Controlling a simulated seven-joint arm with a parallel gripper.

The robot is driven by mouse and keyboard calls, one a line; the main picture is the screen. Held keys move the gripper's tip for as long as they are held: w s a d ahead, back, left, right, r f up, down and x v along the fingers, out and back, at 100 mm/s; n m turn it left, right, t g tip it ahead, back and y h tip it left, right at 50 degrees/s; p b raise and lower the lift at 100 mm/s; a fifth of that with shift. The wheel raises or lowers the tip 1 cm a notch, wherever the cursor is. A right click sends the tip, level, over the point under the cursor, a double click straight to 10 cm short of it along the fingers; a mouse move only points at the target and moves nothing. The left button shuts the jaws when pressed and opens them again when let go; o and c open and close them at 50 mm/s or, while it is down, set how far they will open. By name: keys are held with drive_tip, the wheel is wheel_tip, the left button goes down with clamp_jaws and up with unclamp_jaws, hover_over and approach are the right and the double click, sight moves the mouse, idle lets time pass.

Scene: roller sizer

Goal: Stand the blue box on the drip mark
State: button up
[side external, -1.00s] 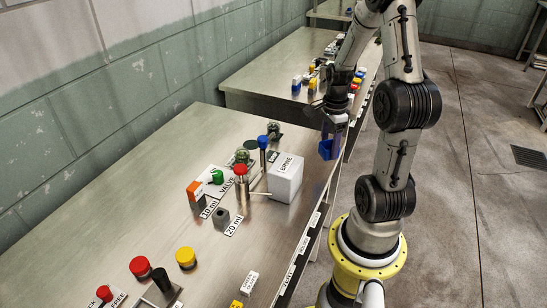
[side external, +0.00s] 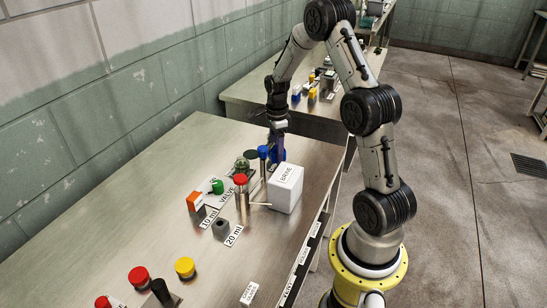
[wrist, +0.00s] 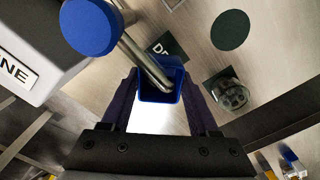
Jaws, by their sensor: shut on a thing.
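My gripper (side external: 277,138) points down over the table and is shut on the blue box (side external: 279,155). In the wrist view the blue box (wrist: 160,84) is open-topped and sits between my gripper's fingers (wrist: 160,108). A metal rod under a blue knob (wrist: 92,27) crosses over the box's opening in that view; I cannot tell whether they touch. A dark green disc (wrist: 230,30), probably the drip mark, lies flat on the table, apart from the box. It also shows in the side view (side external: 250,154). A dark label (wrist: 166,47) beginning "D" is partly hidden.
The white BRINE block (side external: 285,188) stands close in front of the box. The blue-topped post (side external: 263,152), red-topped post (side external: 240,180) and a clear greenish jar (wrist: 231,95) crowd this area. The table's back left (side external: 190,150) is clear.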

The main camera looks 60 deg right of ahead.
sight(274, 157)
drive_tip(key=shift+w+f, duration=0.1)
drive_tip(key=shift+w, duration=0.5)
drive_tip(key=shift+f, duration=1.65)
drive_tip(key=shift+f, duration=0.2)
drive_tip(key=o, duration=1.3)
drive_tip(key=shift+o, duration=0.2)
drive_tip(key=shift+r, duration=0.1)
